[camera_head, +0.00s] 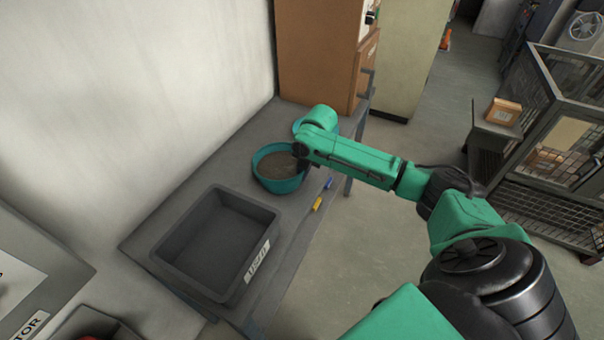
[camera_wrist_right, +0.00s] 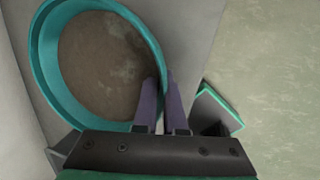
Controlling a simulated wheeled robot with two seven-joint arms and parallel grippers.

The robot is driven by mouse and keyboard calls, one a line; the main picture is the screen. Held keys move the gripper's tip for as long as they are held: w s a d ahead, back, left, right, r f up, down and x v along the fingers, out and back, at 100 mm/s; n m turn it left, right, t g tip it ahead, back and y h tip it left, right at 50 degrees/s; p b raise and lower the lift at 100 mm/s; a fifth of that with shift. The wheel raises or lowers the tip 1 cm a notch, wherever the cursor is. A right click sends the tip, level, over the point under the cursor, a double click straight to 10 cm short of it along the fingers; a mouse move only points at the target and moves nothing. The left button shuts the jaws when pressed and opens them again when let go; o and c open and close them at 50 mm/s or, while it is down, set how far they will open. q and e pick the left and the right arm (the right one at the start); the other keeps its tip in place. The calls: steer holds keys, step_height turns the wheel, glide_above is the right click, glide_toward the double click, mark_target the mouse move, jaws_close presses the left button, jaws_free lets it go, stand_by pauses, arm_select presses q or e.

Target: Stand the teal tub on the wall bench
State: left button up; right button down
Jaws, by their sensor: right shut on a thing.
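The teal tub (camera_head: 280,186) is round and holds a brown, grainy fill. In the head view it appears upright over the far half of the grey wall bench (camera_head: 222,165); I cannot tell whether its base touches the top. My right gripper (camera_head: 301,156) is at the tub's right edge. In the right wrist view, its two fingers (camera_wrist_right: 160,106) are shut on the rim of the tub, whose teal wall (camera_wrist_right: 45,62) curves away left. My left gripper is not in view.
A dark, empty, labelled tray (camera_head: 172,243) stands on the near half of the bench. Yellow (camera_head: 317,204) and blue (camera_head: 328,184) markers lie by its right edge. A brown cabinet (camera_head: 318,55) stands behind.

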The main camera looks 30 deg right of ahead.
steer(key=shift+s+f, duration=0.1)
steer(key=shift+f, duration=0.45)
steer(key=c, duration=1)
jaws_free()
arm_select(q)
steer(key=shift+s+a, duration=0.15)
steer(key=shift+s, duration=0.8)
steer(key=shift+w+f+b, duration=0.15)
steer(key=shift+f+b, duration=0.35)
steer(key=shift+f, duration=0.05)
arm_select(e)
steer(key=v, duration=1.2)
